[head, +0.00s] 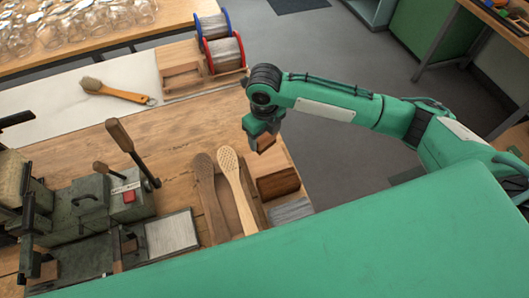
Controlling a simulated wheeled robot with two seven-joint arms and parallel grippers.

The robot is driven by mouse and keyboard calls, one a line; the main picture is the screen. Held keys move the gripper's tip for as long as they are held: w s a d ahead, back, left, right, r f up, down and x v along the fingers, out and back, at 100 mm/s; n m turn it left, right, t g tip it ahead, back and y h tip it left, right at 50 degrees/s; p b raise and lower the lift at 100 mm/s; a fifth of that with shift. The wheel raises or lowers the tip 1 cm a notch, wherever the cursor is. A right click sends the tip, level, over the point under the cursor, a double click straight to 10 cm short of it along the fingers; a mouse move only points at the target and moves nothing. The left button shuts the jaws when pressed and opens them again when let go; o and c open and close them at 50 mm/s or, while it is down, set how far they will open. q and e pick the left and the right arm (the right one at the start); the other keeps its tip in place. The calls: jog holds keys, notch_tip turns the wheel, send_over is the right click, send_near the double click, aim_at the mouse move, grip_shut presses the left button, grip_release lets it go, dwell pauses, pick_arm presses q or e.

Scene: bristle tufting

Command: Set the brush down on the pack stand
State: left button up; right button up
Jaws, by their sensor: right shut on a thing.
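My right gripper (263,138) hangs pointing down over the back right corner of the wooden bench. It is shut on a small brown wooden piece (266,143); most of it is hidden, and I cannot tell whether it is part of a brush. A finished brush (115,92) with a wooden handle and pale bristles lies on a white sheet (60,108) at the back left, away from the gripper. I cannot tell which thing is the pack stand. My left gripper is not in view.
A green machine (90,215) with levers stands left. Wire spools (224,53) stand behind.

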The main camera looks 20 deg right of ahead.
notch_tip(320, 180, down, 10)
jog(key=shift+r+p, duration=0.15)
jog(key=shift+p, duration=0.6)
jog(key=shift+f, duration=0.35)
jog(key=shift+f, duration=0.2)
jog(key=o, duration=1)
jog(key=shift+c, duration=0.2)
jog(key=shift+r, duration=0.1)
notch_tip(320, 180, up, 11)
jog(key=b, duration=0.2)
jog(key=shift+b, duration=0.3)
jog(key=shift+r, duration=0.6)
